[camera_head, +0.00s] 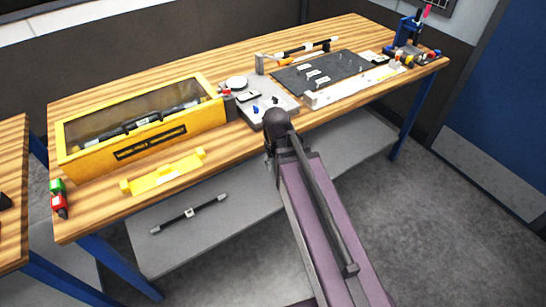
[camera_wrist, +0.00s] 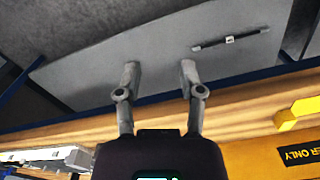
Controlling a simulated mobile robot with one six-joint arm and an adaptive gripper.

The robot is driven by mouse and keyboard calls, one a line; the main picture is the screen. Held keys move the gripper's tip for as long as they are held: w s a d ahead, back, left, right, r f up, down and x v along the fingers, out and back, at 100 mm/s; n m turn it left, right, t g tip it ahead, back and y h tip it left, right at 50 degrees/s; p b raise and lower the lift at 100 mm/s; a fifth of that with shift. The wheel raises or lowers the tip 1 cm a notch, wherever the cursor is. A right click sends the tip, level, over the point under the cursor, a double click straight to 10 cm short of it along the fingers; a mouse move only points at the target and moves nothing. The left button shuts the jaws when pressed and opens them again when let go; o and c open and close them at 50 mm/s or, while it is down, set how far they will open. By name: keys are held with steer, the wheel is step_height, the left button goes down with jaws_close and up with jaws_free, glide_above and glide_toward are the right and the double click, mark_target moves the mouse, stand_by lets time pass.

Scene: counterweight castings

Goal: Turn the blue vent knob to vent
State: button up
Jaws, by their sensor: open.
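My gripper's fingers are hidden there. In the wrist view my gripper (camera_wrist: 160,74) is open and empty, its two fingers apart over the bench's front edge and the grey lower shelf. No blue knob shows in the wrist view.
A yellow clear-topped box (camera_head: 190,135) stands left of the panel, with a yellow handle-like bar (camera_head: 163,173) before it. A dark mat (camera_head: 325,75) and a white rail (camera_head: 350,87) lie to the right. A dark rod (camera_head: 188,213) lies on the lower shelf (camera_head: 240,222).

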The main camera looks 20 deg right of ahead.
steer(key=shift+s+f+b, duration=0.25)
steer(key=shift+s+f, duration=0.1)
steer(key=shift+s, duration=0.25)
steer(key=shift+s+f+b, duration=0.2)
steer(key=shift+s+f, duration=0.15)
steer(key=shift+s, duration=0.2)
steer(key=shift+s, duration=0.15)
